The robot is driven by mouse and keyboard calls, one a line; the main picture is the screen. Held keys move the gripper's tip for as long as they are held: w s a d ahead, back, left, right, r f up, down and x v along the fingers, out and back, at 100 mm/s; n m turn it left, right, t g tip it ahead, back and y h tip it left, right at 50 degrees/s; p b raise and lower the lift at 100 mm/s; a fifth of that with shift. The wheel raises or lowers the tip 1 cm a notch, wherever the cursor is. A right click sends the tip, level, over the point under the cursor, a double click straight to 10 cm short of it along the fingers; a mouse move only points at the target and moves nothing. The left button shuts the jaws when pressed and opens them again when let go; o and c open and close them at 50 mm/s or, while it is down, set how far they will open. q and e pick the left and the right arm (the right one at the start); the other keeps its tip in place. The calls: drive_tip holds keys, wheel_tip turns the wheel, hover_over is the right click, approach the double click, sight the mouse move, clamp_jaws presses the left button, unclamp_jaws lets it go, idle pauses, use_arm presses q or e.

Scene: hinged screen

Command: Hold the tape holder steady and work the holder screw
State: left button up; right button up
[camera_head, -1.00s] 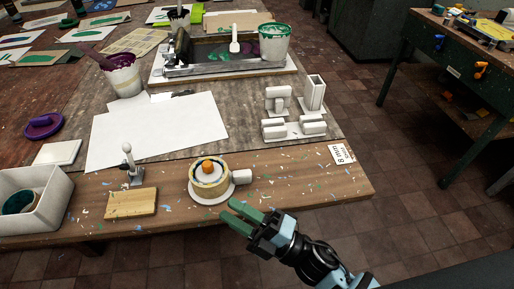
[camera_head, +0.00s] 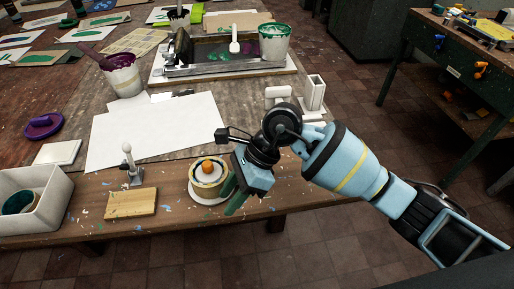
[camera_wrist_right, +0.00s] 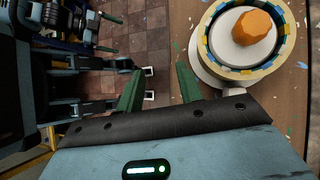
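The tape holder (camera_head: 194,184) is a round white base near the front edge of the table, with a roll of tan tape (camera_head: 208,190) on it. An orange knob, the holder screw (camera_head: 208,166), sits at its centre. In the right wrist view the orange screw (camera_wrist_right: 254,28) and tape ring are at the upper right. My right gripper (camera_head: 232,194) is just right of the holder, its green fingers pointing down and left. In the wrist view its fingers (camera_wrist_right: 158,92) are apart with nothing between them.
A wooden block (camera_head: 131,203) and a small white-handled tool (camera_head: 128,160) stand left of the holder. A white bin (camera_head: 48,215) is at the far left. White paper (camera_head: 150,132) lies behind. The table's front edge is close to the holder.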

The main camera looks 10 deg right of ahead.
drive_tip(key=w+d+h, duration=0.1)
drive_tip(key=w+d+r+t, duration=0.1)
drive_tip(key=w, duration=0.1)
drive_tip(key=w+d+h, duration=0.1)
drive_tip(key=d, duration=0.1)
drive_tip(key=shift+w+d+r+t+h, duration=0.1)
drive_tip(key=shift+w+r+t+h, duration=0.2)
drive_tip(key=shift+t, duration=0.1)
drive_tip(key=w+d+r+m+t, duration=0.1)
drive_tip(key=w+d+r, duration=0.1)
drive_tip(key=w+d, duration=0.15)
drive_tip(key=shift+w+x, duration=0.1)
drive_tip(key=shift+x, duration=1.9)
drive_tip(key=shift+w+x, duration=0.15)
drive_tip(key=shift+x, duration=1.85)
drive_tip(key=shift+a+r, duration=0.1)
drive_tip(key=shift+a, duration=0.1)
clamp_jaws()
drive_tip(key=shift+o, duration=0.7)
unclamp_jaws()
